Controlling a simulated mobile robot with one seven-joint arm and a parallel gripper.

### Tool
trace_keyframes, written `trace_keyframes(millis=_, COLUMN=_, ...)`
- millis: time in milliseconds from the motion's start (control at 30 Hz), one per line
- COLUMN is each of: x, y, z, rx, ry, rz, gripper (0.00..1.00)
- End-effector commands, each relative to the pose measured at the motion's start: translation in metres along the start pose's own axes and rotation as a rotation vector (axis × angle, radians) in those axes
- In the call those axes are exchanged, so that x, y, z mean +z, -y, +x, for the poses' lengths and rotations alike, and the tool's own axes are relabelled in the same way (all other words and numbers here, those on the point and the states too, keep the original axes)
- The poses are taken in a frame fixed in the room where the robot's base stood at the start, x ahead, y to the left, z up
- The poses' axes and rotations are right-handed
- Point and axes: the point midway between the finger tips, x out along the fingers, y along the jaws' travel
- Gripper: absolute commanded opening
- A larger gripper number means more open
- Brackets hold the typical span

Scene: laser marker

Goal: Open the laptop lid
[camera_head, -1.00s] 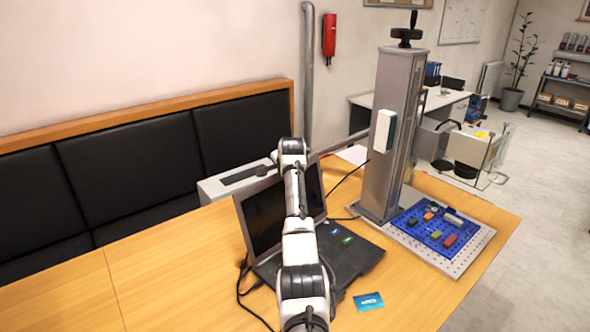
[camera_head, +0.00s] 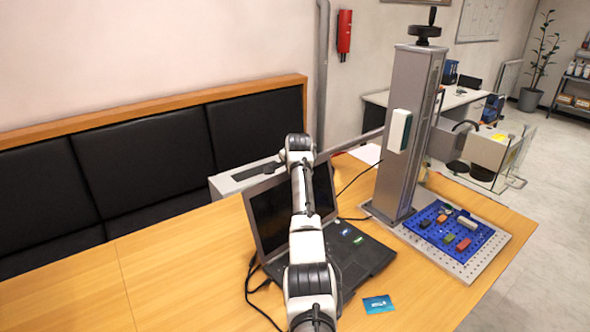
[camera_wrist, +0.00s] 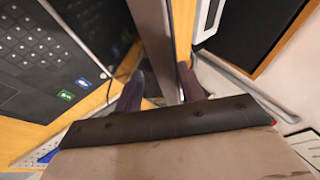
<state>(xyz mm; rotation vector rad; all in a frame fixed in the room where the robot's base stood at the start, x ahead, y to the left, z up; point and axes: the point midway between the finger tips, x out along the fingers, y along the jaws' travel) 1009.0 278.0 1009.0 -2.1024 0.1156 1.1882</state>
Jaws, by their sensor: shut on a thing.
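The black laptop stands open on the wooden table, its lid (camera_head: 272,217) raised and its base (camera_head: 368,256) flat. My arm crosses in front of the screen in the head view, and my gripper is hidden there behind the arm and lid. In the wrist view my gripper (camera_wrist: 164,88) has one finger on each side of the grey lid edge (camera_wrist: 153,40) and is shut on it. The dark screen (camera_wrist: 95,22) and the keyboard (camera_wrist: 38,45) show at the left of that view.
A grey laser column (camera_head: 408,150) stands right of the laptop, beside a perforated plate with a blue mat (camera_head: 475,240) and small parts. A blue card (camera_head: 378,304) lies in front. Cables lie at the laptop's left. A black padded bench (camera_head: 140,170) runs behind the table.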

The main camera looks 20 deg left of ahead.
Motion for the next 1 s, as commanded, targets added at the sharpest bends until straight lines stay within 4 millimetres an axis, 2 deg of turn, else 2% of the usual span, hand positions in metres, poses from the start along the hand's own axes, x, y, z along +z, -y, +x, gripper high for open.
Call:
trace_keyframes(millis=67, x=0.006, y=-0.007, z=0.003, rx=0.015, ry=0.012, rz=-0.001, gripper=0.28)
trace_keyframes(millis=267, x=0.005, y=-0.006, z=-0.022, rx=0.007, ry=0.007, rz=-0.001, gripper=0.28)
trace_keyframes(millis=600, x=0.002, y=-0.001, z=-0.101, rx=-0.004, ry=-0.002, rz=-0.001, gripper=0.28)
trace_keyframes(millis=700, x=0.002, y=-0.001, z=-0.119, rx=-0.004, ry=-0.002, rz=-0.001, gripper=0.28)
trace_keyframes(millis=833, x=0.001, y=0.000, z=-0.133, rx=-0.004, ry=-0.002, rz=-0.002, gripper=0.28)
trace_keyframes(millis=1000, x=0.001, y=0.000, z=-0.140, rx=-0.003, ry=-0.002, rz=-0.002, gripper=0.28)
